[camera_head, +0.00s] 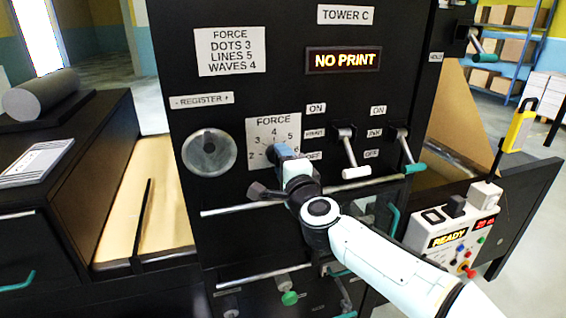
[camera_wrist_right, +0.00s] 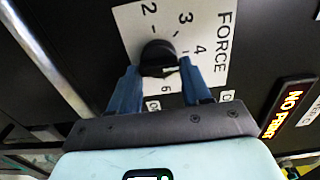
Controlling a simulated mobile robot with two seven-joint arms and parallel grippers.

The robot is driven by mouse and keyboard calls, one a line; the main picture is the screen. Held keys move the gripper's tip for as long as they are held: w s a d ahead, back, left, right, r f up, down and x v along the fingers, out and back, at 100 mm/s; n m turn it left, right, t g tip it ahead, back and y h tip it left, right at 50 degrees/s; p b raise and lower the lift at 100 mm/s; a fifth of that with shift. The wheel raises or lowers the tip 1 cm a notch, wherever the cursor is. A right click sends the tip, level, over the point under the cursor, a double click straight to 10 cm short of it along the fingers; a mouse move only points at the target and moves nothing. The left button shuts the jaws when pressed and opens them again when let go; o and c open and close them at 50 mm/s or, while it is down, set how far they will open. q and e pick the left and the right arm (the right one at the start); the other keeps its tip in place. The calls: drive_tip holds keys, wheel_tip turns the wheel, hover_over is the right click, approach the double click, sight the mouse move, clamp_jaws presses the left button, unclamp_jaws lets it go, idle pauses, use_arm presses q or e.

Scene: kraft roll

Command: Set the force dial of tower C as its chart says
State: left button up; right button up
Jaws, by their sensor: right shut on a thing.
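The force dial is a black round knob (camera_wrist_right: 158,52) on a white plate (camera_head: 259,133) marked FORCE with numbers from 2 to 6. My right gripper (camera_head: 283,153) reaches the plate and hides the knob in the head view. In the right wrist view its blue fingers (camera_wrist_right: 160,75) are on either side of the knob and shut on it. I cannot tell which number the knob points at. The chart (camera_head: 231,52) reads FORCE, DOTS 3, LINES 5, WAVES 4. The sign TOWER C (camera_head: 345,15) is above. My left gripper is not in view.
A lit display (camera_head: 344,59) reads NO PRINT. A silver register knob (camera_head: 209,152) is left of the dial. Two levers, one white-tipped (camera_head: 356,172) and one teal-tipped (camera_head: 414,168), are to the right. A control box (camera_head: 452,238) showing READY stands lower right.

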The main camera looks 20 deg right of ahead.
drive_tip(key=o, duration=1.1)
drive_tip(key=shift+c, duration=0.2)
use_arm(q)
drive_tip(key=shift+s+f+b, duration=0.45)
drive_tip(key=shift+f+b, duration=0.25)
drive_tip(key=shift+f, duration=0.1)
use_arm(e)
drive_tip(key=s, duration=1.3)
drive_tip(key=shift+s+d, duration=0.2)
drive_tip(key=shift+d, duration=0.05)
